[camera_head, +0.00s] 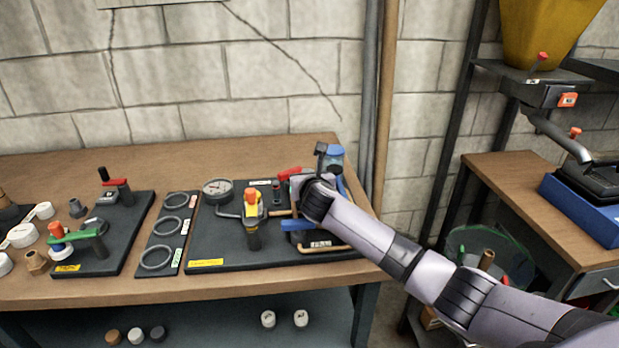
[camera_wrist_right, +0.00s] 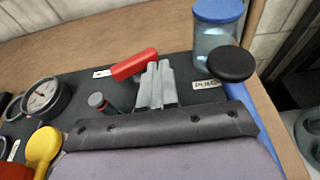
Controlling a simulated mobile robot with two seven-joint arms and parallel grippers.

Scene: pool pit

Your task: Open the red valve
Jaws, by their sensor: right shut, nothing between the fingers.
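A red valve handle (camera_head: 289,173) lies at the back of the middle black board, partly hidden by my right arm. In the right wrist view the red handle (camera_wrist_right: 134,64) is a bar slanting up to the right. My right gripper (camera_wrist_right: 158,70) is shut and empty, its grey fingertips just right of the red handle's right end; whether they touch it I cannot tell. In the head view the fingertips are mostly hidden behind my wrist. Another red lever (camera_head: 115,182) stands on the left board. My left gripper is not in view.
A gauge (camera_head: 217,189), a yellow-handled valve (camera_head: 252,205) and a blue-lidded jar (camera_head: 335,154) are around the hand. A black knob (camera_wrist_right: 231,64) is right of the fingers. A board with rings (camera_head: 138,262) is left. The bench (camera_head: 150,160) is clear behind the boards.

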